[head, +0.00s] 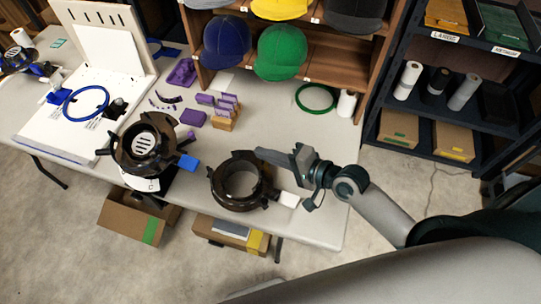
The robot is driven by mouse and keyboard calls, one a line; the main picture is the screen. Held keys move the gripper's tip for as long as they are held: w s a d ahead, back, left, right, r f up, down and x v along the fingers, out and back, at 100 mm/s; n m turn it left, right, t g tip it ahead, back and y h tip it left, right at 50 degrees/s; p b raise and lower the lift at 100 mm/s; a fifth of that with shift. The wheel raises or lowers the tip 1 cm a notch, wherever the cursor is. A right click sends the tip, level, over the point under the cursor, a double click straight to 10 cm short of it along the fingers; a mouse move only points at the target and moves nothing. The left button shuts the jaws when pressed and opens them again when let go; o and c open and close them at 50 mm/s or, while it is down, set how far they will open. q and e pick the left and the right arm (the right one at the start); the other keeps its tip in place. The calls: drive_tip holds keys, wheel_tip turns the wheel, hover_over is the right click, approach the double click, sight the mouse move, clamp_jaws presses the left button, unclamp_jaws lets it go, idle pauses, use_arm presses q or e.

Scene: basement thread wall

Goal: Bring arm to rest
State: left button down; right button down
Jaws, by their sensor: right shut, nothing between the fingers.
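My right arm comes in from the lower right over the table's right part. My right gripper (272,157) is shut and empty. Its fingers point left, just above or beside the rim of a dark ring-shaped fixture (221,186); I cannot tell whether they touch it. The fixture lies on the grey-white table (318,215) near its front edge. My left gripper is not in view.
A second dark round fixture (128,140) stands further left. Purple blocks (193,118), a green hoop (316,97) and a white roll (346,103) lie behind. A cap shelf (330,60) backs the table; a dark rack (400,120) stands right. Cardboard boxes (125,215) sit below.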

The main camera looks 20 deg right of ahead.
drive_tip(key=shift+s+d+r, duration=0.25)
drive_tip(key=shift+s+d, duration=0.2)
drive_tip(key=shift+s, duration=0.05)
idle(0.4)
